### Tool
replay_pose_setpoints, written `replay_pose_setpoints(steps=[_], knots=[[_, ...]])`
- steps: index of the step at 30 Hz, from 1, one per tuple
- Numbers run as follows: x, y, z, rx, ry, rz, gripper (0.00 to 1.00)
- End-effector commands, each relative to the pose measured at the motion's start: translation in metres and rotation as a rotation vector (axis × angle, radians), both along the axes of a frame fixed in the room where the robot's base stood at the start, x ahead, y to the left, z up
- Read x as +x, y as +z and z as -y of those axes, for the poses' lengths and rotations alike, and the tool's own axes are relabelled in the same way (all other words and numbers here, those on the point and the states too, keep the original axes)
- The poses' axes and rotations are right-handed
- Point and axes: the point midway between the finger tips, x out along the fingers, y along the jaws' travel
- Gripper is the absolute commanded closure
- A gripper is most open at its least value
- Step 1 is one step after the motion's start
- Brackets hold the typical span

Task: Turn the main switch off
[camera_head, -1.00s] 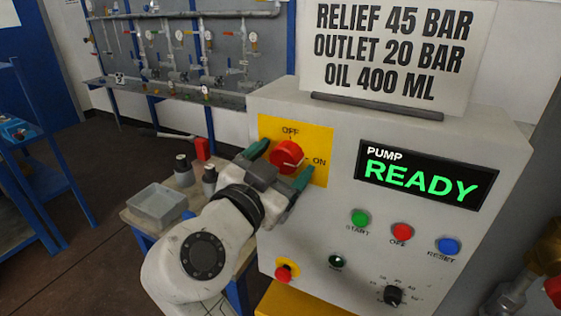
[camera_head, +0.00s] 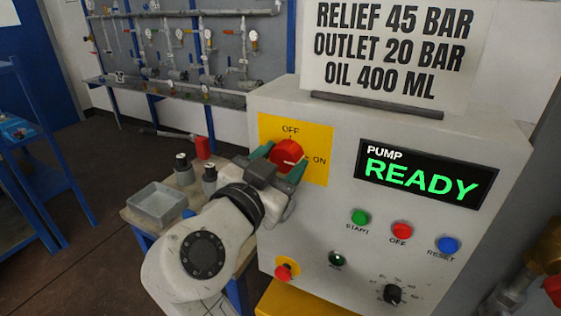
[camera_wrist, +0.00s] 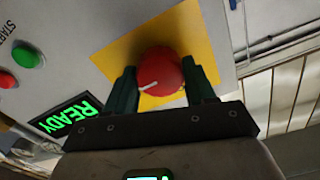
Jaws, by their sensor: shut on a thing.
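The main switch (camera_head: 287,155) is a red round knob on a yellow plate (camera_head: 318,170) marked OFF at the top and ON at the right. Its white mark points to the right, toward ON. My gripper (camera_head: 277,160) has its green fingers on either side of the knob and is shut on it. In the wrist view the red knob (camera_wrist: 162,72) sits between the two green fingers of my gripper (camera_wrist: 163,88), with its white line toward the left finger.
The panel display (camera_head: 427,175) reads PUMP READY. Below it are a green START button (camera_head: 359,217), a red OFF button (camera_head: 402,231) and a blue RESET button (camera_head: 449,245).

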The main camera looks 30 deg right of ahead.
Motion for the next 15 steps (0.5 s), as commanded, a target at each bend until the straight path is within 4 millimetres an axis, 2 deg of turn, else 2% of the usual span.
replay_pose_setpoints(steps=[15], knots=[[-0.0001,0.0023,0.0003,-0.241,-0.002,-0.331,0.76]])
